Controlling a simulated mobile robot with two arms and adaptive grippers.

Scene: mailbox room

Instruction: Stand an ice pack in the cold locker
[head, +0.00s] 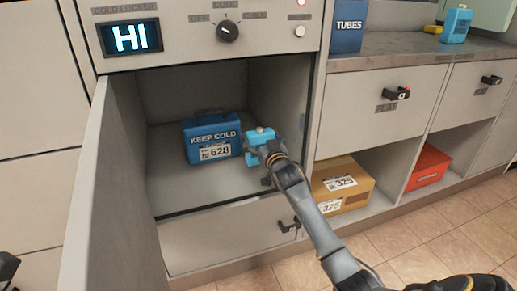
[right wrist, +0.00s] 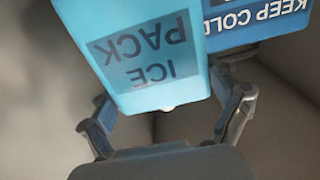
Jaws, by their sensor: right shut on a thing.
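The cold locker (head: 165,208) stands open, its door (head: 98,200) swung out to the left. A blue KEEP COLD box (head: 200,153) with a handle and a 628 label stands inside on its floor. My right gripper (head: 262,150) is shut on a light blue ice pack (head: 260,134) at the locker's right side, just right of the box. In the right wrist view, the ice pack (right wrist: 150,50) sits between the fingers, its lettering upside down, partly in front of the box (right wrist: 265,25). Whether it touches the locker floor is unclear.
Another ice pack (head: 456,25) stands on the counter (head: 390,45) at the right, near a blue TUBES box (head: 347,25). A cardboard box (head: 340,186) and a red box (head: 428,166) sit in open cubbies.

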